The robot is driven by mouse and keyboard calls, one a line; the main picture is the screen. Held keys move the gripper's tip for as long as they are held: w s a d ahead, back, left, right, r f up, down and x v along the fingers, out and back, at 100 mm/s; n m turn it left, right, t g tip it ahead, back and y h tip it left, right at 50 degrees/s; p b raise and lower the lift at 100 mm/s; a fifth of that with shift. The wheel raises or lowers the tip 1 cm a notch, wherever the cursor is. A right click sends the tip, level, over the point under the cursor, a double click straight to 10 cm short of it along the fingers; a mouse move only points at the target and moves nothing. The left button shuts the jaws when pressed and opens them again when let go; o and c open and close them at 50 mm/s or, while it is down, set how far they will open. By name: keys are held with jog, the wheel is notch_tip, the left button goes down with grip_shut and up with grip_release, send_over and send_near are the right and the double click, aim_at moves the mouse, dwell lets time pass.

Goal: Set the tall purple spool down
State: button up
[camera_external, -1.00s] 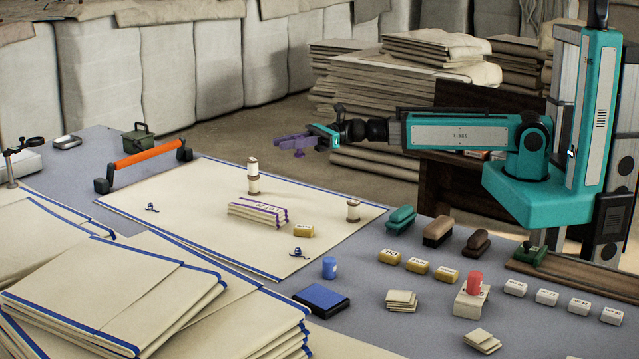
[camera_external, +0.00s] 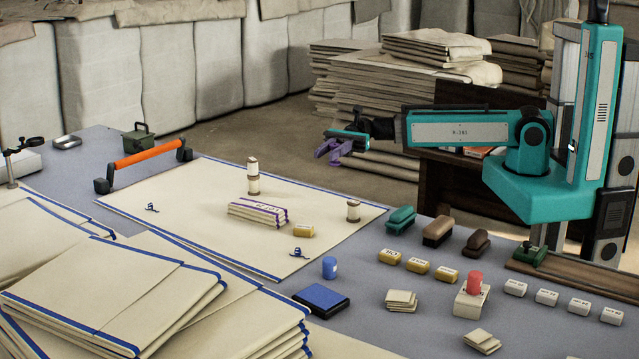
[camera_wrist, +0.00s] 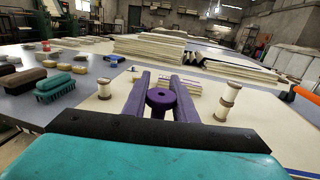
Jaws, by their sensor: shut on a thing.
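My gripper (camera_external: 324,150) has purple fingers and is held in the air over the far side of the cream sheet. In the wrist view, my gripper (camera_wrist: 160,85) is shut on the purple spool (camera_wrist: 160,99), whose round top with a dark hole shows between the fingers. The spool's lower part is mostly hidden, so its full height cannot be told. In the external view it merges with the purple fingers. The cream sheet (camera_external: 205,200) with blue edging lies flat on the grey table (camera_external: 365,290).
Brushes (camera_external: 437,231) line the right side. An orange-handled bar (camera_external: 148,158) stands left.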

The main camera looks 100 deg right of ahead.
notch_tip(320, 180, up, 18)
jog(key=p, duration=2.5)
jog(key=shift+r, duration=0.1)
notch_tip(320, 180, down, 5)
jog(key=b, duration=0.5)
jog(key=shift+w, duration=0.1)
